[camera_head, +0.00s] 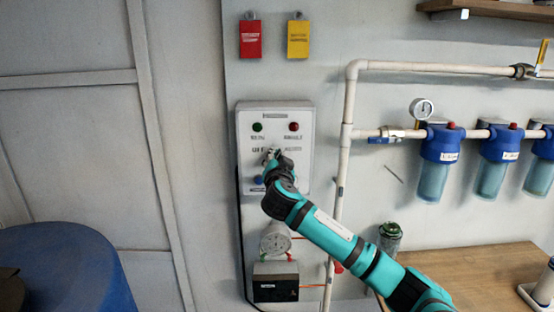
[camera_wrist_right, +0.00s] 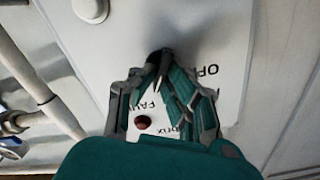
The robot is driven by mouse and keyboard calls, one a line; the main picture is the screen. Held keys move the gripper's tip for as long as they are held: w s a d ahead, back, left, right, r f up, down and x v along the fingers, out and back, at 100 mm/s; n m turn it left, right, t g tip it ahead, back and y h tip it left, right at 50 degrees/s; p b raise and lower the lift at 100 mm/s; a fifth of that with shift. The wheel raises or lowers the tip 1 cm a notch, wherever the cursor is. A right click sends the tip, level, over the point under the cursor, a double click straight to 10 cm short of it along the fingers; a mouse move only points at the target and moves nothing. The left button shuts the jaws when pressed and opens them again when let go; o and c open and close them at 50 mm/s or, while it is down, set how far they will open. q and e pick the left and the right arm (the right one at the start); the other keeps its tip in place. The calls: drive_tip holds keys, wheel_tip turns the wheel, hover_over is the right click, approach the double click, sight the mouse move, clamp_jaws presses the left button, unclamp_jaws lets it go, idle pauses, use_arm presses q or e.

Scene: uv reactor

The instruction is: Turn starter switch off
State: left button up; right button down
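The starter control box (camera_head: 245,135) is a light grey panel on the wall with a green lamp (camera_head: 257,127) and a red lamp (camera_head: 294,127) at the top. My right gripper (camera_head: 273,156) is at the middle of its face, beside printed labels, and covers the switch area. In the right wrist view the gripper (camera_wrist_right: 162,66) has its fingertips drawn together at the panel face, at a dark spot. The red lamp (camera_wrist_right: 143,122) shows between the fingers there. The switch is hidden, so its position and whether the fingers grip it cannot be told. My left gripper is not in view.
A red tag (camera_head: 250,39) and a yellow tag (camera_head: 298,39) hang above the box. Pale pipes (camera_head: 345,130) run close on its right, leading to blue filter housings (camera_head: 443,142). A gauge (camera_head: 275,239) sits below. A wooden table (camera_head: 480,270) stands lower right, a blue drum (camera_head: 70,265) lower left.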

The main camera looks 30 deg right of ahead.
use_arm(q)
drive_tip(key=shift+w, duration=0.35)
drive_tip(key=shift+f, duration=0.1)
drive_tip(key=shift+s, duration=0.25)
use_arm(e)
drive_tip(key=shift+w+a+n, duration=0.1)
drive_tip(key=shift+a+n, duration=0.05)
drive_tip(key=shift+n, duration=2.8)
drive_tip(key=shift+w+a+n, duration=0.1)
drive_tip(key=shift+n, duration=2.85)
drive_tip(key=shift+f, duration=0.1)
drive_tip(key=c, duration=1.4)
unclamp_jaws()
drive_tip(key=shift+s, duration=0.1)
